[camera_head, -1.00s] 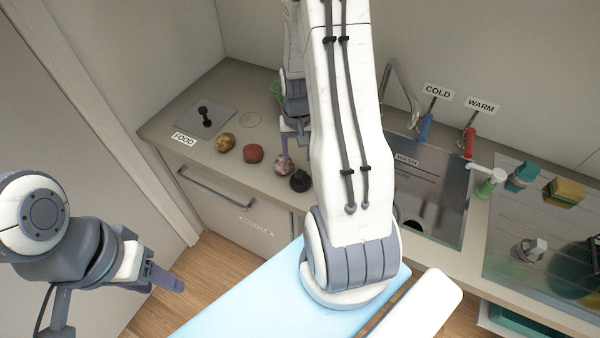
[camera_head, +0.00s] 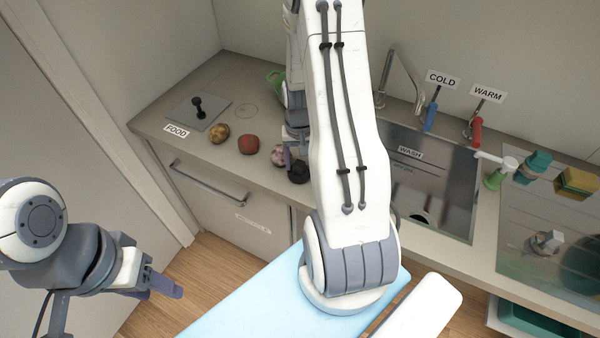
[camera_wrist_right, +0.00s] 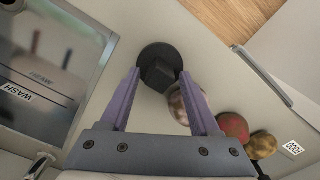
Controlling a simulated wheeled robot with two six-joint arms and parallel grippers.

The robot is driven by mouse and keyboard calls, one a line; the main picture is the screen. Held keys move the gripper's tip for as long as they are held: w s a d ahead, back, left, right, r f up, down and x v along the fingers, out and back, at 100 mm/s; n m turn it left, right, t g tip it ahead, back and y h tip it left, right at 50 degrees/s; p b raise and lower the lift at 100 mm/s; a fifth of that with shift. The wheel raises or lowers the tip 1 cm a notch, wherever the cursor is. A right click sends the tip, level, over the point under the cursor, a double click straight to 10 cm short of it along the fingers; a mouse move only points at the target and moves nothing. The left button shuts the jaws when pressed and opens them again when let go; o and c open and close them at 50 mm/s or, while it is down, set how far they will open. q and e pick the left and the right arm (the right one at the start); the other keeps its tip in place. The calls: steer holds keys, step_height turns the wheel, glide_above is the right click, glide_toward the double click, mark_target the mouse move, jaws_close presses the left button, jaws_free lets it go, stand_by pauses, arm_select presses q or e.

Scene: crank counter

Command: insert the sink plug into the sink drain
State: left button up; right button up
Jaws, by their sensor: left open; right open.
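The black sink plug (camera_head: 299,172), a round disc with a blocky grip on top, stands on the counter left of the wash sink. It also shows in the right wrist view (camera_wrist_right: 158,52). My right gripper (camera_wrist_right: 160,77) is open, its purple fingertips either side of the plug's grip in that view; I cannot tell whether they touch it. In the head view the right gripper (camera_head: 290,158) is partly hidden behind its arm. The wash sink (camera_head: 452,190) has a dark drain (camera_head: 422,219) near its front, partly hidden. My left gripper (camera_head: 160,286) is open and empty at lower left.
A mottled round item (camera_wrist_right: 180,106), a red one (camera_head: 249,144) and a brownish one (camera_head: 219,133) sit left of the plug. A grey plate with a black knob (camera_head: 198,107) is further left. The faucet (camera_head: 404,78) and the cold (camera_head: 430,117) and warm (camera_head: 476,131) levers stand behind the sink.

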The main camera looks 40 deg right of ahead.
mark_target(299, 163)
jaws_close()
steer(key=shift+r+p, duration=2.3)
steer(key=shift+r, duration=0.4)
